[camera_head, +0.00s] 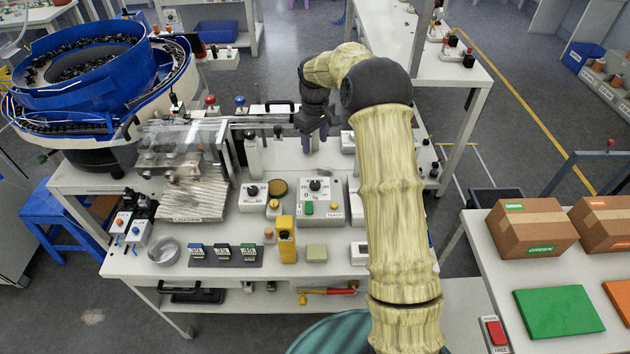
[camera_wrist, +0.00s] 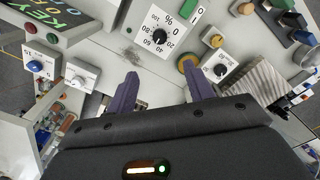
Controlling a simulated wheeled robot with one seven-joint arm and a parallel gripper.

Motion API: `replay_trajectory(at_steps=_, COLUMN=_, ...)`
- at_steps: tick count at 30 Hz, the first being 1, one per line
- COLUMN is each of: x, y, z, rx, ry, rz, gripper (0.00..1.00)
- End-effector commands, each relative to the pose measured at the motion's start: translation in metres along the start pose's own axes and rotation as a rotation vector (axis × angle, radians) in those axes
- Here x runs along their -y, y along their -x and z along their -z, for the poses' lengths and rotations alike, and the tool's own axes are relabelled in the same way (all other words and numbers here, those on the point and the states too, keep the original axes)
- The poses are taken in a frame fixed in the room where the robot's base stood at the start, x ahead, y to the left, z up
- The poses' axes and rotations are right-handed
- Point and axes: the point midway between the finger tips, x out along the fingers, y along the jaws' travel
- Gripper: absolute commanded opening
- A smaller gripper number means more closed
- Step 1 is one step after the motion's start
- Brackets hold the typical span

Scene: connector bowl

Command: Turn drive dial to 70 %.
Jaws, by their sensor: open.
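The dial with a percent scale (camera_wrist: 159,37) has a black knob on a white face in the wrist view. Numbers from 0 to 100 ring it. Its pointer is too small to read surely. In the head view this appears to be the dial (camera_head: 315,185) on the grey control box (camera_head: 334,199), above a green button. My gripper (camera_head: 320,143) is open and empty above the back part of the bench, behind that box. In the wrist view its two purple fingers (camera_wrist: 161,72) are spread apart, with the dial beyond their tips. They touch nothing that I can see.
A smaller dial box (camera_head: 253,196) stands left of the control box. A yellow device (camera_head: 286,240) and a small beige block (camera_head: 316,253) stand in front. A white bottle (camera_head: 253,155) and clear-covered machinery stand left of my gripper. A blue bowl feeder (camera_head: 85,75) fills the left.

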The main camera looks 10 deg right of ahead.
Motion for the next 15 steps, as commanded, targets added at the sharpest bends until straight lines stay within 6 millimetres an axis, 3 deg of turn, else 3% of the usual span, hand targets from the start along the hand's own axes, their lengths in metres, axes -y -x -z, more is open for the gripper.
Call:
replay_trajectory(at_steps=5, x=0.000, y=-0.016, z=0.000, rx=0.003, ry=0.000, rz=0.001, gripper=0.52)
replay_trajectory(at_steps=15, x=0.001, y=-0.074, z=-0.001, rx=0.004, ry=0.000, rz=0.002, gripper=0.52)
